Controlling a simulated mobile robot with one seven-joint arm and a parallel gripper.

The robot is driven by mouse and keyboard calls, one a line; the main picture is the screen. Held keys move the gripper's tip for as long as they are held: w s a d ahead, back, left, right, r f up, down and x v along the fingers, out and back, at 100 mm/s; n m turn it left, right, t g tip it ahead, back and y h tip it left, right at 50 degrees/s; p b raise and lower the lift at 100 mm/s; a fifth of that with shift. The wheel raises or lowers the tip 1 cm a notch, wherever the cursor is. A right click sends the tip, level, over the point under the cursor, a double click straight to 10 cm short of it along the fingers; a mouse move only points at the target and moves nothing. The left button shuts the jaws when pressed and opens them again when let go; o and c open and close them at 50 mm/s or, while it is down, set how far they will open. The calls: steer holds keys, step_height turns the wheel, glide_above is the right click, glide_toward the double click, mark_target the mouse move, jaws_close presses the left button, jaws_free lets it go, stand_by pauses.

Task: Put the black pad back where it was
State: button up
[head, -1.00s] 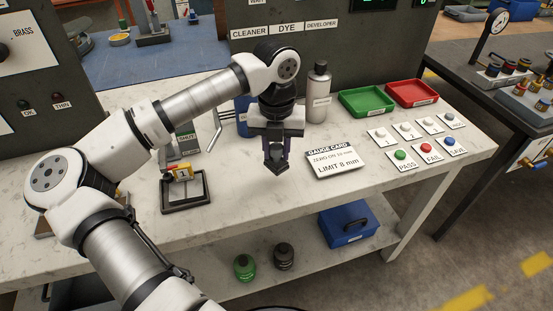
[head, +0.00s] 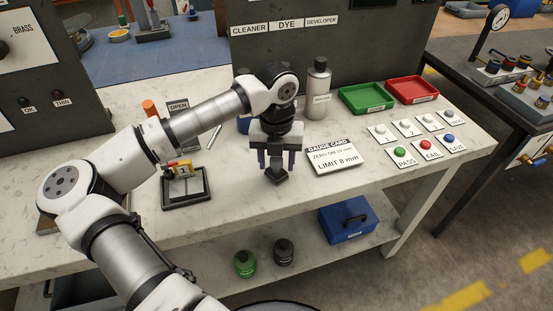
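The black pad (head: 277,179) stands on the white worktop, with a short dark stem or grip on top. My gripper (head: 277,166) is directly above it, pointing down. Its two dark fingers are spread apart, one on each side of the stem, with a visible gap between finger and stem. The pad's underside and any mark beneath it are hidden.
The gauge card (head: 333,159) lies close to the right of my gripper. A grey bottle (head: 318,92) stands behind it. A black-framed tray (head: 186,202) with a yellow-and-red item is to the left. Green (head: 368,99) and red (head: 412,90) trays lie back right.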

mark_target(276, 158)
step_height(276, 158, up, 12)
steer(key=b, duration=0.1)
steer(key=shift+r, duration=0.15)
stand_by(0.5)
steer(key=shift+s, duration=0.1)
